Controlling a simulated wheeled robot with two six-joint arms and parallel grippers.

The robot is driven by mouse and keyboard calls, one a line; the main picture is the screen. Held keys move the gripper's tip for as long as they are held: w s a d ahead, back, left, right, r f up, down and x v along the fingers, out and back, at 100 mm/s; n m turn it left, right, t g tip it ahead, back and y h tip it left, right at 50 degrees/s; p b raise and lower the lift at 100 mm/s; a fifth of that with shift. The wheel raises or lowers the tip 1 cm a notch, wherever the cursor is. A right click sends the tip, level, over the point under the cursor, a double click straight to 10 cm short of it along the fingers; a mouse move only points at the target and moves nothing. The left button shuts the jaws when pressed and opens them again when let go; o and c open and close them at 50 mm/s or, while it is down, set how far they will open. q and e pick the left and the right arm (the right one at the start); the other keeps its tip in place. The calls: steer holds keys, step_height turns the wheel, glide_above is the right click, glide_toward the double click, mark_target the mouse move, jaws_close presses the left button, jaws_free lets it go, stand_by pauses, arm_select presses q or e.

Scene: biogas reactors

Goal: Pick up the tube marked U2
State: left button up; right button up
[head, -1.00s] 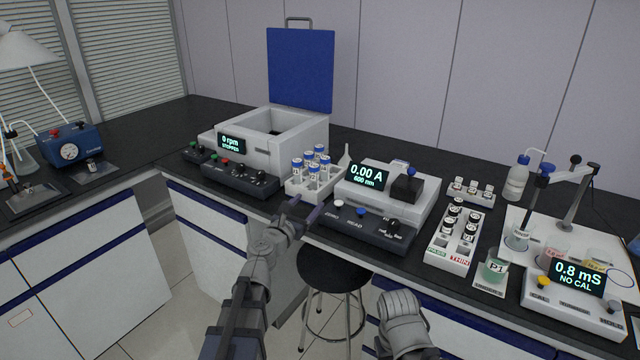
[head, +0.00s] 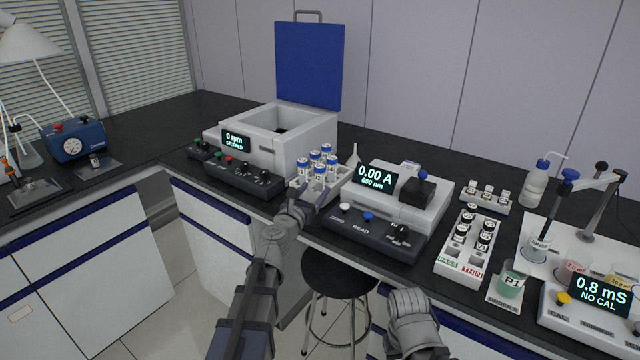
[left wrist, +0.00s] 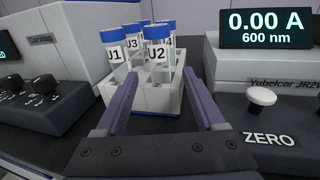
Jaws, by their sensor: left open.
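The tube marked U2 (left wrist: 157,50), clear with a blue cap and white label, stands upright in the front of a white rack (left wrist: 150,99) in the left wrist view. Tube U1 (left wrist: 115,52) stands to its left, and U3 (left wrist: 133,46) and a tube ending in 4 (left wrist: 168,40) are behind. My left gripper (left wrist: 161,75) is open and empty, its fingers pointing at the rack, with U2 in the gap between them, seemingly just beyond the tips. In the head view my left gripper (head: 308,208) is at the front of the rack (head: 316,187). My right gripper is not visible.
A centrifuge (head: 275,140) with raised blue lid stands left of the rack. A photometer (head: 400,200) reading 0.00 A is close on the right. Farther right are a PASS/THIN rack (head: 455,258), a beaker P1 (head: 511,280) and a conductivity meter (head: 575,315). A stool (head: 340,272) stands below.

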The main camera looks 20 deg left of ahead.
mark_target(318, 186)
arm_select(q)
steer(key=w, duration=0.5)
steer(key=shift+d, duration=0.3)
jaws_close()
